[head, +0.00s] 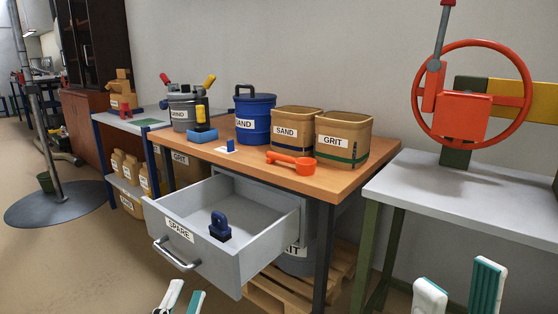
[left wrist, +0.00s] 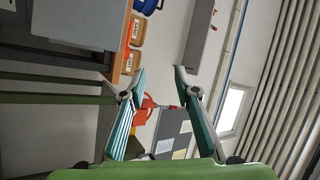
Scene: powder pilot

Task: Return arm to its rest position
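My left gripper (head: 184,297) shows only its fingertips at the bottom edge of the head view, below the open grey drawer (head: 270,230). In the left wrist view the left gripper (left wrist: 160,82) has its two teal-lined fingers spread apart with nothing between them. My right gripper (head: 458,284) is at the bottom right of the head view, in front of the grey-topped table (head: 470,205). Its two fingers stand apart and hold nothing visible. Most of both arms is out of view.
The drawer, labelled SPARE, juts out from the wooden-topped bench (head: 350,178) and holds a dark blue object (head: 220,226). An orange scoop (head: 292,162) and bins labelled SAND and GRIT (head: 340,138) stand above. A red handwheel (head: 474,45) rises at right.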

